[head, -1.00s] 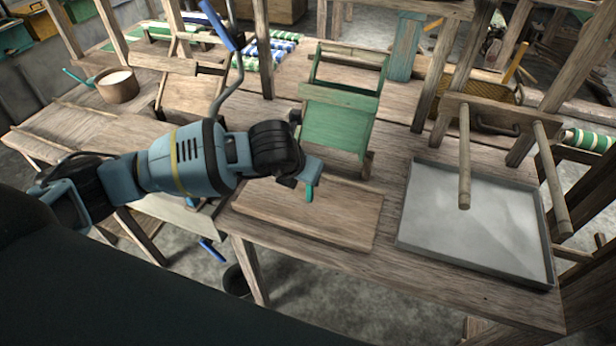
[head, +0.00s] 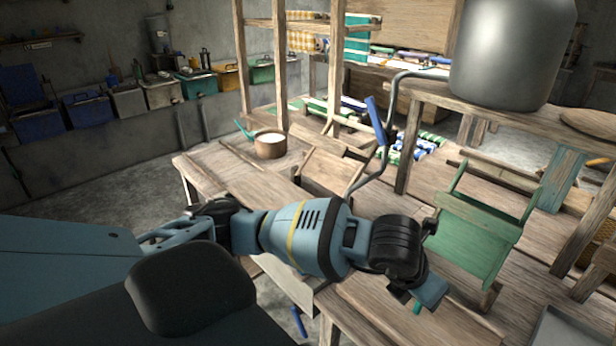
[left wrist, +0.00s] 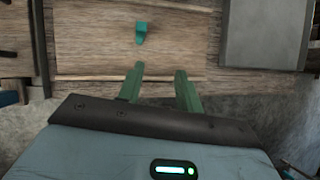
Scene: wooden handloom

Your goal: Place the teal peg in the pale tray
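The teal peg (left wrist: 141,33) is on the wooden surface in the left wrist view, beyond my fingertips and slightly left of the gap between them. I cannot make it out in the head view. My left gripper (left wrist: 159,70) is open, with its two green fingers apart and nothing between them. In the head view my left gripper (head: 418,306) points down over the table, its fingers mostly hidden. The pale tray (left wrist: 262,35) lies to the right of the peg in the left wrist view. Only a corner of the tray (head: 568,332) shows at the head view's lower right. My right gripper is out of view.
A green wooden frame (head: 475,235) stands just right of my left gripper. A blue-handled crank (head: 376,120) and loom posts (head: 410,135) rise behind my arm. A brown bowl (head: 270,147) sits at the far left of the table. A grey cylinder (head: 510,55) stands on a shelf.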

